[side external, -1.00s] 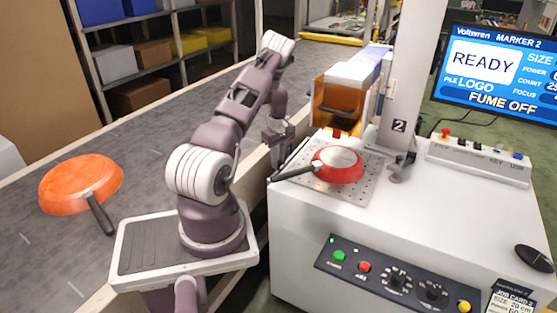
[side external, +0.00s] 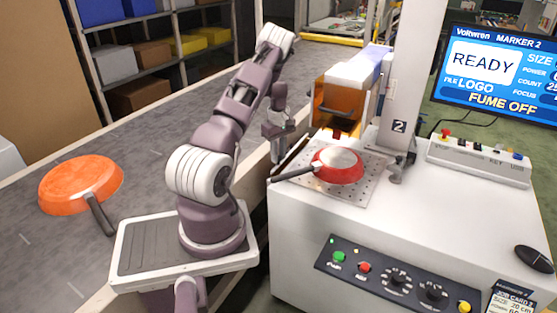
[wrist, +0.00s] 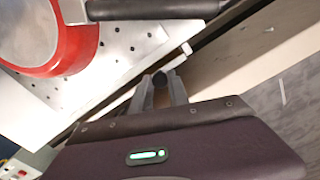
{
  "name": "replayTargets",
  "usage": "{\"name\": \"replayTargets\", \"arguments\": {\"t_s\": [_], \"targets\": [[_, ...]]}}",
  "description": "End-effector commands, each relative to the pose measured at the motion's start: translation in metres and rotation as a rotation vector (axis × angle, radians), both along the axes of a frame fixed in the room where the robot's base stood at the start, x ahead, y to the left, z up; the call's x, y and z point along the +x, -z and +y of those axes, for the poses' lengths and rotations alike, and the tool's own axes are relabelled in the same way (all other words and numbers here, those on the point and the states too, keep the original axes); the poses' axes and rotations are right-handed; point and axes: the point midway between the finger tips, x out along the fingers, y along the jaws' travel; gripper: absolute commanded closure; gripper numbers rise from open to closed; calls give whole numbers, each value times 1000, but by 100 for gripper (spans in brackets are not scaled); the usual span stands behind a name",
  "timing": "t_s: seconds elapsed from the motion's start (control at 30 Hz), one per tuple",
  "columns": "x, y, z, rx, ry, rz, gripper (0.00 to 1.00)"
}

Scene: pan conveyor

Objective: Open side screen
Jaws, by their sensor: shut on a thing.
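The side screen seems to be the dark, edge-on panel (side external: 292,154) along the left edge of the white marking machine; little of it shows. My gripper (side external: 275,158) is low at that edge, beside the pan. In the wrist view my gripper (wrist: 160,82) has its two fingers closed around a small dark knob (wrist: 159,79), which I take to be the screen's handle. How the knob joins the panel is hidden. A white peg (wrist: 186,48) stands just beyond the fingertips.
A red pan (side external: 338,167) lies on the perforated plate (side external: 366,190), its dark handle (side external: 292,174) pointing left past my gripper. An amber-sided box (side external: 338,100) stands behind. An orange pan (side external: 80,183) lies on the grey conveyor (side external: 135,150). The monitor (side external: 483,62) reads READY and FUME OFF.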

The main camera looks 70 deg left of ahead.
Motion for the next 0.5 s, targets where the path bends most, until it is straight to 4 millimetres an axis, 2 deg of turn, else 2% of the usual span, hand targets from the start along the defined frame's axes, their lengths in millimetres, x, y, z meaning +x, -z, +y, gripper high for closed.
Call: {"name": "replayTargets", "arguments": {"t_s": [0.3, 0.5], "targets": [[1, -83, 1, 4, 1, -3, 100], [0, -122, 0, 3, 0, -2, 100]]}}
